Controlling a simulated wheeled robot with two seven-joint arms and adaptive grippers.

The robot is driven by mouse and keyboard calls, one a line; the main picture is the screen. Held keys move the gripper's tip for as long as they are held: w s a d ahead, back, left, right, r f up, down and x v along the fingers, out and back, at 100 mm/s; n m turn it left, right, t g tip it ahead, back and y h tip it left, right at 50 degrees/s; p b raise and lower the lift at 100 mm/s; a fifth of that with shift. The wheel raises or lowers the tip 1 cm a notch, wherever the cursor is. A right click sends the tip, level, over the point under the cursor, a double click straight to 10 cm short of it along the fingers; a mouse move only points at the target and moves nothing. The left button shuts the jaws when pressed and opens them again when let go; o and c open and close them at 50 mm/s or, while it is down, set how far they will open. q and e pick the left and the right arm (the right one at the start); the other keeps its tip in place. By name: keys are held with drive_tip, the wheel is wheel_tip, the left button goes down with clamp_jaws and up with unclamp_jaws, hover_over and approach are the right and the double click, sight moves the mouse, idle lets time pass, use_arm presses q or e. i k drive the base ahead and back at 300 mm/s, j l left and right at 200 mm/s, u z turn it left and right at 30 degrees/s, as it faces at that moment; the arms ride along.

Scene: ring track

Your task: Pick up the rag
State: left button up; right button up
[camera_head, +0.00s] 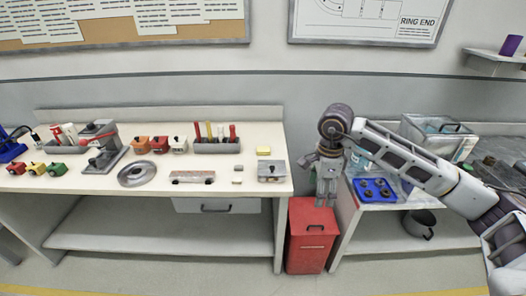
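I cannot make out a rag for certain. A small yellow item (263,151) lies near the back right of the white workbench; it is too small to tell whether it is folded cloth or a block. My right gripper (326,199) hangs pointing down at the gap between the workbench and the side table, above the red bin. It is right of the yellow item and apart from it. I see nothing held in it, but its finger opening is too small to judge. My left gripper is not in view.
The white workbench (110,213) carries toy train cars, a grey ring (137,174), a tool holder (217,146) and a grey box (272,172). The red bin (312,236) stands below my gripper. A blue tray (374,190) and clear tank (437,138) are to the right.

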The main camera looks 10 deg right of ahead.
sight(261, 150)
drive_tip(key=i+j, duration=0.1)
drive_tip(key=i, duration=0.4)
drive_tip(key=i+j, duration=0.15)
drive_tip(key=i, duration=0.3)
drive_tip(key=i+j, duration=0.1)
drive_tip(key=i, duration=0.4)
